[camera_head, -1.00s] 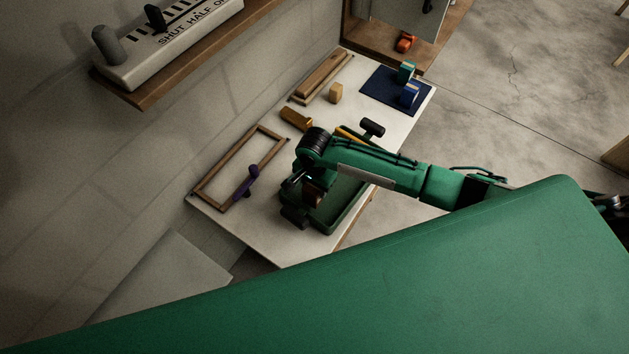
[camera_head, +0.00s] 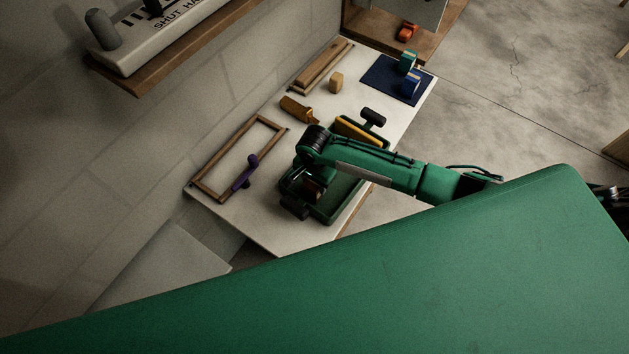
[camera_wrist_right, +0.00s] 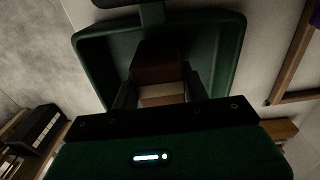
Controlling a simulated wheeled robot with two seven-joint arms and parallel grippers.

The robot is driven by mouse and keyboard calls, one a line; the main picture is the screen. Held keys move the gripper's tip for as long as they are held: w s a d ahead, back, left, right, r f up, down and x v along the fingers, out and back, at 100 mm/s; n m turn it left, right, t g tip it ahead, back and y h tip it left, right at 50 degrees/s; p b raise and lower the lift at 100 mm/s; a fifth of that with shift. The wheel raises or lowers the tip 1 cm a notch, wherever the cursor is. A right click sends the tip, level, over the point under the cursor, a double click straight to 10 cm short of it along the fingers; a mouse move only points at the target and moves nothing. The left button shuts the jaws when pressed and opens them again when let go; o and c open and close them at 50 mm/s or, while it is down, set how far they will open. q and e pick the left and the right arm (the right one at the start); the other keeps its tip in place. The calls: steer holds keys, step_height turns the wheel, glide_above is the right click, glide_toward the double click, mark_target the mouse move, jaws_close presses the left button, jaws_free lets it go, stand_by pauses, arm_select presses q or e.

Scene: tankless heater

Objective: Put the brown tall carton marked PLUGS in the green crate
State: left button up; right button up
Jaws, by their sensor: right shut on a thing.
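The brown carton (camera_wrist_right: 160,73) sits between the fingers of my right gripper in the right wrist view; its marking cannot be read. In the head view, only a small dark brown part of the carton (camera_head: 313,187) shows under my wrist. My right gripper (camera_head: 308,190) is shut on the carton, over the near-left part of the green crate (camera_head: 348,207). In the right wrist view the crate (camera_wrist_right: 228,62) surrounds the carton on the visible sides. Whether the carton touches the crate floor cannot be told. My left gripper is not in view.
A purple object (camera_head: 246,173) lies by a wooden frame (camera_head: 207,186) left of the crate. A yellow-brown piece (camera_head: 297,109), a tan block (camera_head: 336,83) and a navy mat (camera_head: 379,84) with small boxes are farther back. A yellow item (camera_head: 358,132) lies beyond my arm.

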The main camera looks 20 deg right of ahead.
steer(key=shift+f, duration=0.45)
steer(key=o, duration=1.1)
step_height(320, 180, up, 14)
steer(key=b, duration=0.3)
